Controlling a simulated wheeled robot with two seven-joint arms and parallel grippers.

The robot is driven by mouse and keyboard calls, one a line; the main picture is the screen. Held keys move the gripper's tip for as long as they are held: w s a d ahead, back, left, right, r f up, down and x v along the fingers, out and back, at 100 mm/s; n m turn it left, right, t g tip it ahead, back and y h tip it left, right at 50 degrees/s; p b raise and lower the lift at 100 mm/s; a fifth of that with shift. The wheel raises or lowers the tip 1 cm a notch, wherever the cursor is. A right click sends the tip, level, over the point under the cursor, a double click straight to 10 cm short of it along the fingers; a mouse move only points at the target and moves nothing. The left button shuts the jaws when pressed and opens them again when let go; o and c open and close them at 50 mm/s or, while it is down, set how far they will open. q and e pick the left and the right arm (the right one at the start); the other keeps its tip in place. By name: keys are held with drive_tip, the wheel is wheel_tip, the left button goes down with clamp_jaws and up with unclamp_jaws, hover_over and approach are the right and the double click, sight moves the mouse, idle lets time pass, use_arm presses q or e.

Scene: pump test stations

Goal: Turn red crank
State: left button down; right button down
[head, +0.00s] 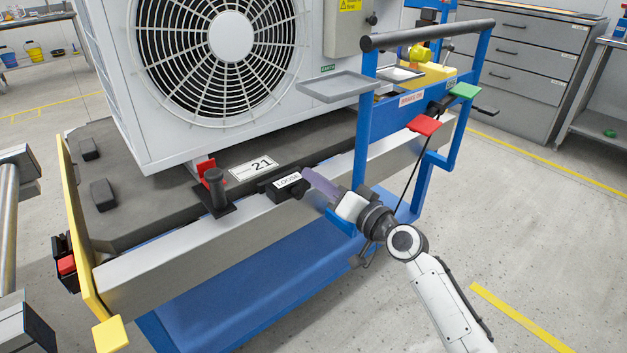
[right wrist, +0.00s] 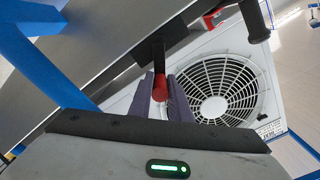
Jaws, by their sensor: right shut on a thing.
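The red crank (right wrist: 160,87) shows in the right wrist view as a red grip on a dark shaft. My right gripper (right wrist: 163,92) is shut on it, with a purple-grey finger on each side. In the head view my right gripper (head: 322,187) reaches in from the lower right to the cart's front rail, beside a black block with a "LOOSE" label (head: 287,181). There the gripper hides the crank. My left gripper is not in view.
A white fan unit (head: 228,80) stands on a dark base on the blue cart (head: 230,305). A black post (head: 215,190) rises left of the label. A blue upright (head: 365,130) stands close to my right gripper, with green and red paddles (head: 425,125) farther right.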

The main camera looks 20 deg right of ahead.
drive_tip(key=m, duration=0.1)
drive_tip(key=d+f+m, duration=0.1)
drive_tip(key=m, duration=0.1)
drive_tip(key=shift+w, duration=0.15)
use_arm(q)
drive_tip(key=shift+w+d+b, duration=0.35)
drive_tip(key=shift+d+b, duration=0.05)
drive_tip(key=shift+b, duration=0.15)
use_arm(e)
drive_tip(key=shift+w+d+f+m, duration=0.15)
drive_tip(key=shift+f+m, duration=0.3)
drive_tip(key=shift+m, duration=0.8)
drive_tip(key=shift+d+f+m, duration=0.25)
drive_tip(key=shift+f+m, duration=0.25)
drive_tip(key=shift+m, duration=0.7)
drive_tip(key=shift+w+d+f+m, duration=0.15)
drive_tip(key=shift+f+m, duration=0.3)
drive_tip(key=shift+m, duration=0.8)
drive_tip(key=shift+s+f, duration=0.1)
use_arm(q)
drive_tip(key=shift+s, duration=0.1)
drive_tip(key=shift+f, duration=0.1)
use_arm(e)
drive_tip(key=c, duration=1.6)
unclamp_jaws()
drive_tip(key=shift+c, duration=0.2)
drive_tip(key=shift+d, duration=0.1)
